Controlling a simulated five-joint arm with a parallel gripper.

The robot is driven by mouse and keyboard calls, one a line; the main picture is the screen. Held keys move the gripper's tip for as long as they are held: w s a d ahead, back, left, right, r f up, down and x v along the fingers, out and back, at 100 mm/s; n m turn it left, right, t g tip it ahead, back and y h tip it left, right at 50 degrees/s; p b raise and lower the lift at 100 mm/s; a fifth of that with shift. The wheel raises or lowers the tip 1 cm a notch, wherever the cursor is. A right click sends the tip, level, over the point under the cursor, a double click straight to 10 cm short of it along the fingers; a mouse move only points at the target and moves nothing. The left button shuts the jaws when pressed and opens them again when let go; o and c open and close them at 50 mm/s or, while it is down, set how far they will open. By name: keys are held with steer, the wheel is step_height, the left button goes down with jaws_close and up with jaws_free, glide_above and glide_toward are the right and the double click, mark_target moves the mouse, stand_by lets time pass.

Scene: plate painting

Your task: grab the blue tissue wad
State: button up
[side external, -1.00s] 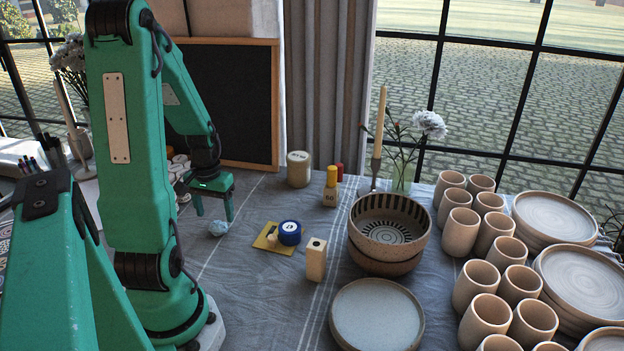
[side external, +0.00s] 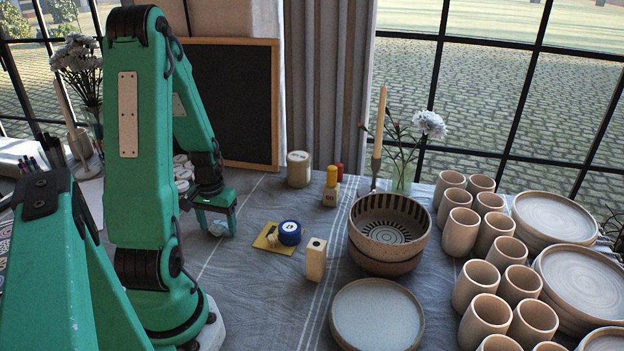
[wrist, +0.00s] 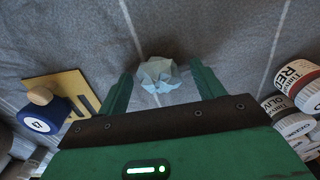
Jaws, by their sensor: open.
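The blue tissue wad (wrist: 158,75) is a small pale blue crumple on the grey cloth. In the wrist view it lies between the tips of my gripper (wrist: 156,84), with cloth showing on both sides of it. In the side view my gripper (side external: 217,226) is low over the cloth, fingers pointing down, and the wad (side external: 217,228) shows between the fingers, partly covered. My gripper is open, and neither finger visibly touches the wad.
A small wooden block (side external: 316,259) stands nearby. Paint jars (wrist: 300,85) stand at the right in the wrist view. Bowls (side external: 388,268), a plate and several cups are farther right.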

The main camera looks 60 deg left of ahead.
mark_target(217, 222)
steer(key=c, duration=1.1)
steer(key=shift+r, duration=0.1)
steer(key=shift+r, duration=1.95)
steer(key=w+d+r, duration=0.5)
steer(key=d+r, duration=0.2)
steer(key=d, duration=0.3)
steer(key=shift+d, duration=0.25)
